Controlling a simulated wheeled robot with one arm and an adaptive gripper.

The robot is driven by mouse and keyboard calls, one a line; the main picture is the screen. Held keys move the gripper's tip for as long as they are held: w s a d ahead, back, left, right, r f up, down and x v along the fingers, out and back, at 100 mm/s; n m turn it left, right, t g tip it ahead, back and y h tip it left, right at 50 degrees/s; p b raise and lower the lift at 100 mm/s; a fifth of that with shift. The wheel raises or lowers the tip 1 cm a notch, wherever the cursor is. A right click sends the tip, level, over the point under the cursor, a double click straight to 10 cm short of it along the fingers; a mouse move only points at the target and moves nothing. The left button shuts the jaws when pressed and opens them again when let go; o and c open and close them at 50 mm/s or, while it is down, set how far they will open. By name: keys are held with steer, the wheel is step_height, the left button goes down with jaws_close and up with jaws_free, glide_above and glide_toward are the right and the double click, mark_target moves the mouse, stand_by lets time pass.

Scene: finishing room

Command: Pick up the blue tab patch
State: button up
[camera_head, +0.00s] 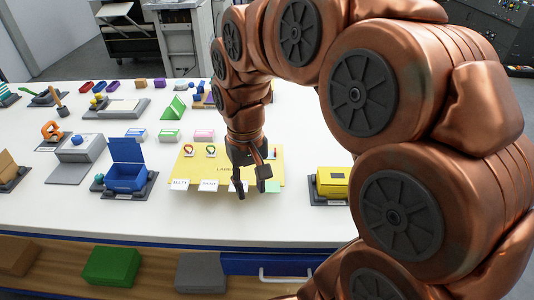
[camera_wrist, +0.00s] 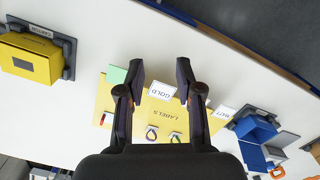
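A yellow board marked LABELS (camera_head: 197,168) lies on the white table, with a row of small tabs along its near edge. They include a MATT tab (camera_head: 180,184), a GOLD tab (camera_head: 208,185) and a pale green tab (camera_head: 272,187). A pale tab partly behind my gripper sits between the gold and green ones; I cannot tell clearly that it is blue. My gripper (camera_head: 252,187) is open and empty over that edge of the board. In the wrist view, its fingers (camera_wrist: 159,68) stand either side of the GOLD tab (camera_wrist: 162,91), and the left finger covers the spot beside the green tab (camera_wrist: 117,75).
A yellow box (camera_head: 333,183) stands on a dark base right of the board. An open blue box (camera_head: 126,178) stands to the left. Colored hooks (camera_head: 188,149) rest on the board's far part. The table's front edge is close, with bare white surface before it.

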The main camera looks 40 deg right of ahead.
steer(key=w+d+m, duration=0.1)
steer(key=w+d, duration=0.3)
steer(key=d, duration=0.2)
steer(key=w+d+m, duration=0.2)
steer(key=w+d, duration=0.3)
steer(key=w+d+m+t, duration=0.1)
steer(key=w+d+m, duration=0.1)
steer(key=w+d, duration=0.3)
steer(key=shift+w+d, duration=0.1)
steer(key=shift+d, duration=0.75)
steer(key=shift+f+p, duration=1.4)
steer(key=shift+f, duration=0.85)
steer(key=shift+w+f+p, duration=0.2)
steer(key=shift+f+p, duration=0.4)
steer(key=shift+f, duration=1.1)
jaws_close()
